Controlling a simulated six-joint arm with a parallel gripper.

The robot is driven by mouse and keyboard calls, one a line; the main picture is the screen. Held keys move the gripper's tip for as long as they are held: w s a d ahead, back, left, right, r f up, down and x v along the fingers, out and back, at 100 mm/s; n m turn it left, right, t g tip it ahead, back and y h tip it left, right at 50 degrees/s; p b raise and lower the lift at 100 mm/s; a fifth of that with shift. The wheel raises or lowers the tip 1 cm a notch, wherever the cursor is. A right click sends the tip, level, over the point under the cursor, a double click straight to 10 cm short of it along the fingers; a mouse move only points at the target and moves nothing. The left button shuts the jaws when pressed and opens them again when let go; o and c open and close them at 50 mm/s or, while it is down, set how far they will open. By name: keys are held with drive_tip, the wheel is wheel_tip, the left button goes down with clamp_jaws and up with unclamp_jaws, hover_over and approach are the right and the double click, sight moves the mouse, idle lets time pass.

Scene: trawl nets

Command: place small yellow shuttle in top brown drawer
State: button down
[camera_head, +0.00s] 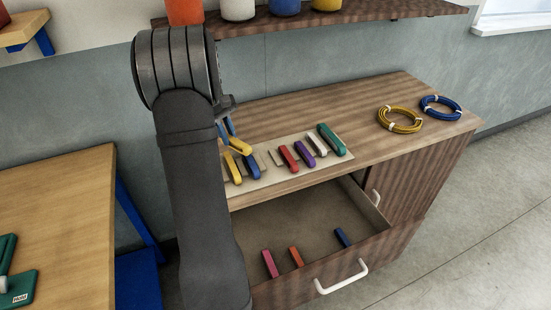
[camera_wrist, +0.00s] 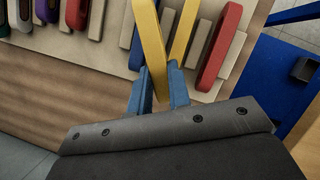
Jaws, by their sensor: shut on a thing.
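My gripper (camera_wrist: 158,84) has blue fingers shut on a yellow shuttle (camera_wrist: 150,35), which sticks out beyond the fingertips. In the head view the held shuttle (camera_head: 240,146) appears just above the pale board on the cabinet top, beside the blue fingers (camera_head: 228,132). A second yellow shuttle (camera_wrist: 183,32) lies on the board; it also shows in the head view (camera_head: 233,168), partly hidden by my arm. I cannot tell the two apart by size. The top brown drawer (camera_head: 285,222) is pulled open below the board, its left part hidden by my arm.
The drawer holds magenta (camera_head: 269,263), orange (camera_head: 296,256) and blue (camera_head: 342,237) pieces near its front; its back is clear. Several coloured shuttles lie on the board (camera_head: 262,184). Yellow (camera_head: 400,119) and blue (camera_head: 441,107) coils lie at right. A shelf (camera_head: 330,18) with jars hangs above.

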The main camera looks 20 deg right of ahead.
drive_tip(key=s+d+r+n+t+h, duration=0.1)
drive_tip(key=s+d+r+n+t, duration=0.1)
drive_tip(key=s+d+n, duration=0.5)
drive_tip(key=s+d+r+n+t+h, duration=0.15)
drive_tip(key=d+n, duration=0.35)
drive_tip(key=d, duration=0.5)
approach(266, 148)
drive_tip(key=shift+s+d+f, duration=0.1)
drive_tip(key=shift+d+f, duration=0.15)
drive_tip(key=shift+d, duration=0.25)
drive_tip(key=shift+s+d+f, duration=0.1)
drive_tip(key=shift+d+f, duration=0.2)
drive_tip(key=shift+d, duration=0.2)
drive_tip(key=shift+f, duration=1.95)
drive_tip(key=shift+f, duration=0.1)
drive_tip(key=c, duration=1.6)
unclamp_jaws()
drive_tip(key=shift+o, duration=1.3)
